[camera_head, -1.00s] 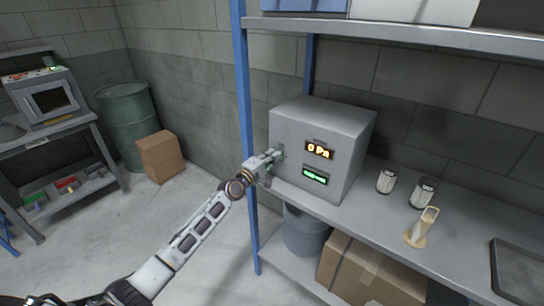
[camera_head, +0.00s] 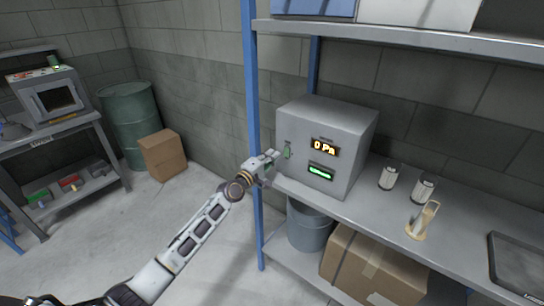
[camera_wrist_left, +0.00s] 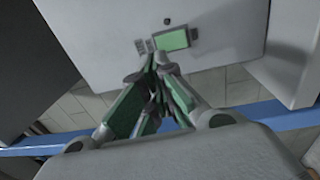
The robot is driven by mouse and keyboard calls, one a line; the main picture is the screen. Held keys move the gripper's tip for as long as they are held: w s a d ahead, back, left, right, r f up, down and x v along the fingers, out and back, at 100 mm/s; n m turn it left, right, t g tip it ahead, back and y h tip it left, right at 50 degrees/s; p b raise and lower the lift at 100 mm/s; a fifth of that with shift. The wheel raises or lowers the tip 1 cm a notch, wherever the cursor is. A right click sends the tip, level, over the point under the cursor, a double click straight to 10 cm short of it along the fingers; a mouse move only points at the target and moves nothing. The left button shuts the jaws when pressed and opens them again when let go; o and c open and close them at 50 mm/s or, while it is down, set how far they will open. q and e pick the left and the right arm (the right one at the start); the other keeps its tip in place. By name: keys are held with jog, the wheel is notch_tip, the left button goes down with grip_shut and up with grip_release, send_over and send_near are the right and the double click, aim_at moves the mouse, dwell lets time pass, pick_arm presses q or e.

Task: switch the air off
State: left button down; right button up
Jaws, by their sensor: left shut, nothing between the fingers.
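A grey metal control box (camera_head: 305,118) stands on the shelf. Its front face has an amber display (camera_head: 324,147) reading "0 Pa" and a lit green display (camera_head: 320,172) whose text is too small to read. A small green switch (camera_head: 287,151) sits at the left of that face. In the left wrist view a green rectangular piece (camera_wrist_left: 173,40) shows on the box face just beyond the fingertips. My left gripper (camera_head: 274,156) is shut and empty, just left of the switch and apparently apart from it. It also shows in the left wrist view (camera_wrist_left: 156,64). My right gripper is out of view.
A blue shelf post (camera_head: 253,90) rises close behind my left gripper. Two small canisters (camera_head: 389,178) and a beige holder (camera_head: 422,222) stand on the shelf right of the box. A cardboard box (camera_head: 372,270) and a grey bucket (camera_head: 309,228) sit below.

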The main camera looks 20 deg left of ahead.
pick_arm(q)
jog(key=shift+s, duration=0.15)
jog(key=r+v, duration=0.1)
jog(key=v, duration=0.7)
jog(key=shift+s+a+r, duration=0.25)
jog(key=shift+s+r, duration=0.05)
jog(key=shift+s, duration=0.1)
dwell(0.8)
